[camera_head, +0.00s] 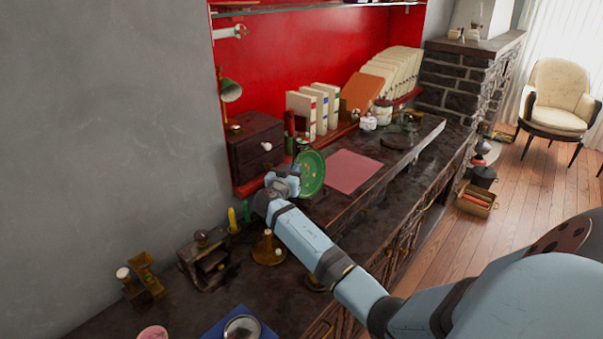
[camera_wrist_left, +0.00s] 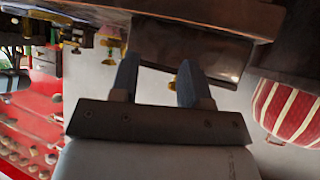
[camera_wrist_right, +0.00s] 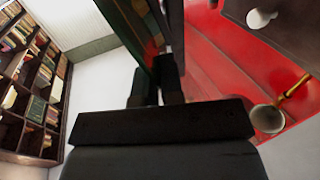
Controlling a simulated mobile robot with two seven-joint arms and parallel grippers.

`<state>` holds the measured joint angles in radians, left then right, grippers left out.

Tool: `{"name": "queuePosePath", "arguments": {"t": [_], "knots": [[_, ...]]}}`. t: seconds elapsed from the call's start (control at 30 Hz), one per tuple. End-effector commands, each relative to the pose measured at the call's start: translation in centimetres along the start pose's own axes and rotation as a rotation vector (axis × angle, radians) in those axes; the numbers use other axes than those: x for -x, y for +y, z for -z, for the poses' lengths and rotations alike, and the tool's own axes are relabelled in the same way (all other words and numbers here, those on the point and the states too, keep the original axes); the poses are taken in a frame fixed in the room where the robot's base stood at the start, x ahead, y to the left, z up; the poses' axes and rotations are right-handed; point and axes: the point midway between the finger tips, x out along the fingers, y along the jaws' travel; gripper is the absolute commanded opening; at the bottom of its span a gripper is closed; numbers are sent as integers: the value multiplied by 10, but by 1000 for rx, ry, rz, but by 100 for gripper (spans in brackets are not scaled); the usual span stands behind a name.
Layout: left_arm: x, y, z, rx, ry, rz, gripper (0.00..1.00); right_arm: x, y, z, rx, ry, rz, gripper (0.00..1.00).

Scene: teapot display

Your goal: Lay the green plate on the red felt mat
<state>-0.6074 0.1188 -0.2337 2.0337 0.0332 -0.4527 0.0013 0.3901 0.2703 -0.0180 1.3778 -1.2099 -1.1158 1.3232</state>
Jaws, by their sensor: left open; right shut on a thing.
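The green plate (camera_head: 311,173) is tilted up nearly on edge, left of the red felt mat (camera_head: 352,171). My right gripper (camera_head: 285,181) is shut on the plate at its left side. In the right wrist view the plate (camera_wrist_right: 132,28) is seen almost edge-on between the fingers (camera_wrist_right: 156,85). The mat lies flat on the dark raised shelf, with nothing on it. I cannot tell whether the plate's lower edge touches the shelf. My left gripper (camera_wrist_left: 157,82) is open and empty in the left wrist view; it is not in the head view.
A dark drawer box (camera_head: 255,146) and a green lamp (camera_head: 230,90) stand behind my right gripper. White binders (camera_head: 315,108) line the back. A white pot (camera_head: 368,123) and a glass dish (camera_head: 408,128) stand beyond the mat. Brass pieces (camera_head: 267,248) stand on the lower counter.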

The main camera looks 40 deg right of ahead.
Motion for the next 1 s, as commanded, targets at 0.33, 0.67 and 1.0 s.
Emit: {"name": "queuePosePath", "arguments": {"t": [0.33,0.67,1.0], "knots": [[-4,-1,-6,2,-6,-2,43,18,-7,5,-2,0,2,0],[-9,-2,-14,7,-15,-4,43,79,-29,5,-4,-1,3,0],[-13,-1,-12,12,1,-3,43,142,-52,6,-3,-1,2,0]]}}
